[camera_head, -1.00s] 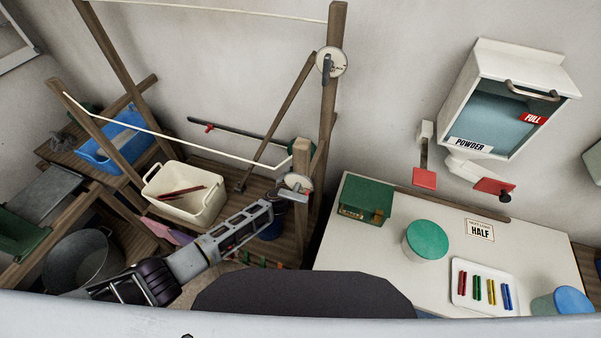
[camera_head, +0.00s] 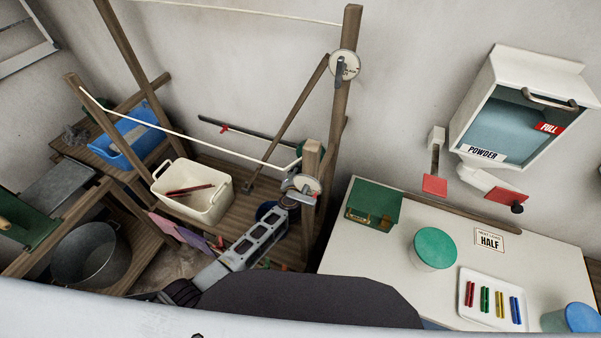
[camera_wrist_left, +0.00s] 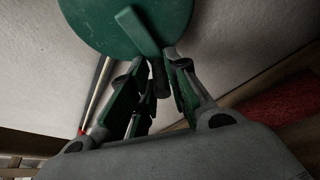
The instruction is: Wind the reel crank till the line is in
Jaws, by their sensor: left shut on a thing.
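In the left wrist view, the green reel disc (camera_wrist_left: 120,22) fills the top centre, with a green crank arm (camera_wrist_left: 138,32) across its face. My left gripper (camera_wrist_left: 158,72) is shut on the crank's dark handle (camera_wrist_left: 157,78), which sits between the fingers. A pale line (camera_head: 185,135) runs from the left frame post towards this post. My right gripper is out of view.
A cream basin (camera_head: 195,200) and a blue crate (camera_head: 125,142) stand on the wooden rack left of my arm. The tall post (camera_head: 336,120) rises close behind the gripper. A white table (camera_head: 380,265) with a green box (camera_head: 373,204) is to the right.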

